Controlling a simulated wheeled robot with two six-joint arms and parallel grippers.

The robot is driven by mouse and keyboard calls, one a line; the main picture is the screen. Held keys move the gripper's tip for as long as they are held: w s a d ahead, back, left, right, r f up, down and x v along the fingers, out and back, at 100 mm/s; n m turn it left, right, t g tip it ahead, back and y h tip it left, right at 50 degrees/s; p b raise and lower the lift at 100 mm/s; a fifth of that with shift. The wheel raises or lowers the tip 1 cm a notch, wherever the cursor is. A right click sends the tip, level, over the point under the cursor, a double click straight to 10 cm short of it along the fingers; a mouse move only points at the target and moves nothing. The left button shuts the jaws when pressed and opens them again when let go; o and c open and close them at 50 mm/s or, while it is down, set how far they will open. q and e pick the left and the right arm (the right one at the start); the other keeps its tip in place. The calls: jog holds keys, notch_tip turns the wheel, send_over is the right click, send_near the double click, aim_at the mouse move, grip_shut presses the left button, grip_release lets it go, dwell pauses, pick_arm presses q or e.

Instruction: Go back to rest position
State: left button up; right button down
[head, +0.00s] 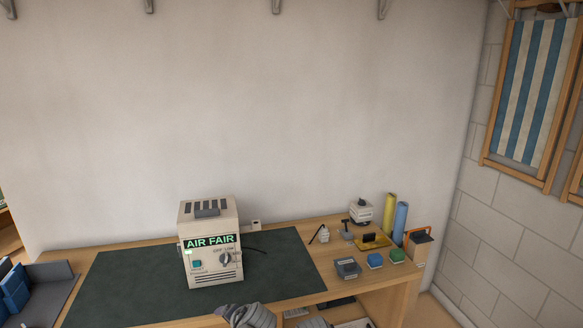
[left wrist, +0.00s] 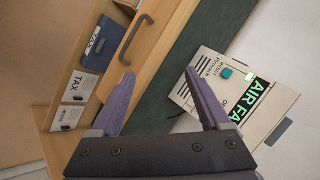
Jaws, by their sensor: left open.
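My left gripper (left wrist: 158,82) shows in the left wrist view, with its two purple fingers spread apart and nothing between them. Beyond the fingertips are the dark green mat (left wrist: 214,20) and the wooden front edge of the bench. The cream AIR FAIR machine (head: 211,245) stands upright on the mat in the head view, its sign lit green. Grey parts of my arms show at the bottom of the head view. My right gripper cannot be made out.
On the bench's right end stand a yellow roll (head: 389,212), a blue roll (head: 401,222), a yellow tray (head: 371,241) and several small items. Below the bench, the left wrist view shows a drawer handle (left wrist: 136,38) and TAX boxes (left wrist: 88,84). The mat is clear beside the machine.

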pick_arm(q)
jog(key=s+d+r+n+g+h+p, duration=0.1)
jog(key=s+d+g+h+p, duration=0.1)
jog(key=s+d, duration=0.3)
jog(key=s+d+r+n+g+h+p, duration=0.1)
jog(key=s+d+g+p, duration=0.3)
jog(key=s, duration=0.7)
jog(key=shift+d+r+g+h, duration=0.15)
jog(key=shift+d+g+h, duration=0.65)
jog(key=shift+d, duration=0.4)
pick_arm(e)
notch_tip(320, 180, up, 9)
